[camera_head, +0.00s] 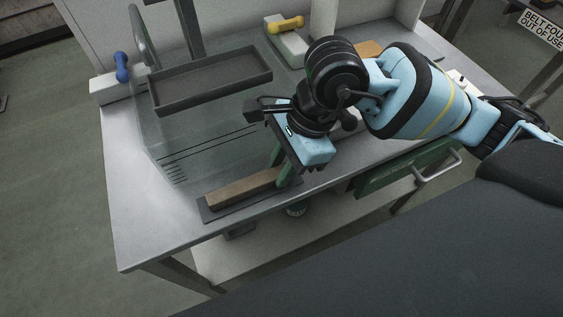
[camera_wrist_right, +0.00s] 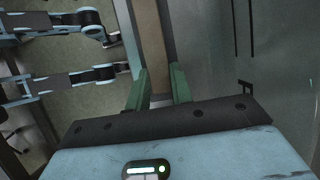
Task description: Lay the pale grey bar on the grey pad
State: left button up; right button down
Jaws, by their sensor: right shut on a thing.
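The bar (camera_head: 240,188) looks tan-brown rather than pale grey, and it is long and square-edged. It lies lengthwise over the dark grey pad (camera_head: 208,214) near the table's front edge; I cannot tell whether it touches the pad or hangs just above it. My right gripper (camera_head: 282,177) is at the bar's right end, its green fingers pointing down and shut on it. In the right wrist view the bar (camera_wrist_right: 151,40) runs up from between the two green fingers (camera_wrist_right: 159,88).
A blue-handled thing (camera_head: 121,67) and a yellow-handled thing (camera_head: 286,25) are at the back. A green drawer (camera_head: 395,172) with a metal handle is below right. The table's left part is clear.

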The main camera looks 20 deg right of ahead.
jog(key=shift+f, duration=0.15)
jog(key=c, duration=1.2)
grip_release()
jog(key=shift+c, duration=0.2)
jog(key=shift+r, duration=0.35)
jog(key=v, duration=1.1)
jog(key=shift+d+r+p, duration=0.15)
jog(key=shift+r+p, duration=0.2)
jog(key=shift+p, duration=0.05)
